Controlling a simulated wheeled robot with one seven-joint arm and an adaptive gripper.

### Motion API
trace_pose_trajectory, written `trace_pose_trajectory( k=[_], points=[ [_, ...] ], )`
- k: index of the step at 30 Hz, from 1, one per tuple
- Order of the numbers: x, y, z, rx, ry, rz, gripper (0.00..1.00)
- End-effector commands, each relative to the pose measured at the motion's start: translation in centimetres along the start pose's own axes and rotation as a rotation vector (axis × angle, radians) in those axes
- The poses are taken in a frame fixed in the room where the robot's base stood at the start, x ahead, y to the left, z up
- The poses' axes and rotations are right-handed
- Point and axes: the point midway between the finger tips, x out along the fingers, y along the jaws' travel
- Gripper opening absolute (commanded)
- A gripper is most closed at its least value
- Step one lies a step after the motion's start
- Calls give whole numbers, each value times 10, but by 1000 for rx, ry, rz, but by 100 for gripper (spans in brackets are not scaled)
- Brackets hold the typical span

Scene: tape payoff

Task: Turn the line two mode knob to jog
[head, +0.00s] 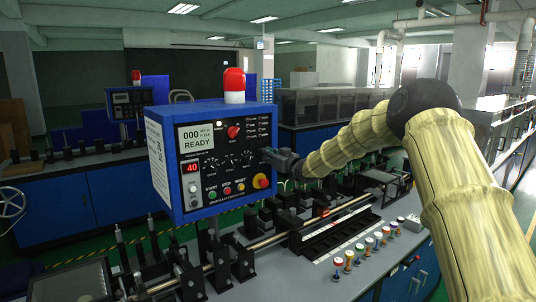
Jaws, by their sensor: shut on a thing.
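A blue control box (165,112) with a dark front panel stands at centre left, its display reading READY. The panel carries a red knob (233,131) and a row of small black dials (229,161). My gripper (266,154) reaches in from the right and is at the panel's right edge. It is shut on a small control there, which the fingers hide. I cannot read the knob's label or its pointer position. A second, smaller control box (131,103) stands farther back on the left.
A red beacon (234,80) tops the near box. Below are a bench with rails (330,215) and several colored-top pegs (360,249).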

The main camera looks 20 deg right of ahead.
Motion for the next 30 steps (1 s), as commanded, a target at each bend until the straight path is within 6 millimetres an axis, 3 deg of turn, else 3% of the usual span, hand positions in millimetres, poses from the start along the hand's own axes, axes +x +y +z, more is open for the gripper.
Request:
trace_pose_trajectory(
  k=[15, 30],
  points=[
    [-1, 7, 0, 426, 1, 3, 0],
    [-1, 9, 2, 575, 0, 2, 0]
  ],
)
